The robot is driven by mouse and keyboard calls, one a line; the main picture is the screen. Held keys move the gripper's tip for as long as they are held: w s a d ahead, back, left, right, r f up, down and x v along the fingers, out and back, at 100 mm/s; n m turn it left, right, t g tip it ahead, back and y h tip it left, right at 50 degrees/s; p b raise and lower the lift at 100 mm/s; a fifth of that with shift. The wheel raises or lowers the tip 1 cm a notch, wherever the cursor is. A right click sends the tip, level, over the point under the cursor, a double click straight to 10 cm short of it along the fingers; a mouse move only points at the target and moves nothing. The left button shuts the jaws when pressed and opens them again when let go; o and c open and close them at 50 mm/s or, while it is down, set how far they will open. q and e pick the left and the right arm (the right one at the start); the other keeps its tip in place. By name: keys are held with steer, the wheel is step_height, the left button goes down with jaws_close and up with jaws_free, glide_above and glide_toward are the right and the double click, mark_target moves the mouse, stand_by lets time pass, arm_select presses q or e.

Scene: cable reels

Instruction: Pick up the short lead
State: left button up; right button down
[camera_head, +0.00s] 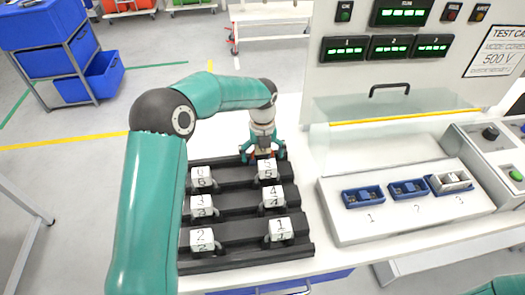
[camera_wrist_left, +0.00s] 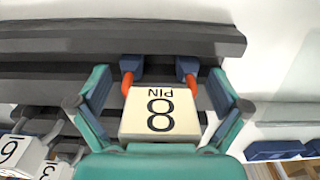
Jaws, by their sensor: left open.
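No lead can be singled out as the short one by sight. Several white numbered plug blocks, such as the front right block (camera_head: 281,229), sit in pairs on a black rack (camera_head: 240,258). My left gripper (camera_head: 263,156) is over the rack's far right end, just behind the far right block (camera_head: 268,169). In the left wrist view, the open fingers (camera_wrist_left: 159,80) with orange-red tips stand apart, and a white block marked 8 PIN (camera_wrist_left: 160,115) shows between them. I cannot tell whether they touch it. My right gripper is out of view.
Right of the rack, a white fixture (camera_head: 345,230) holds blue sockets (camera_head: 363,197) numbered 1 to 3; the third holds a whitish piece (camera_head: 452,182). A clear cover with a black handle (camera_head: 389,88) stands behind it. A control box with a green button (camera_head: 516,175) is far right.

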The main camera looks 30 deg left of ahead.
arm_select(q)
steer(key=shift+c, duration=0.3)
steer(key=c, duration=1.1)
steer(key=shift+o, duration=0.2)
steer(key=shift+r, duration=0.15)
steer(key=shift+r, duration=0.5)
step_height(320, 180, up, 19)
steer(key=p, duration=0.1)
steer(key=shift+f, duration=0.15)
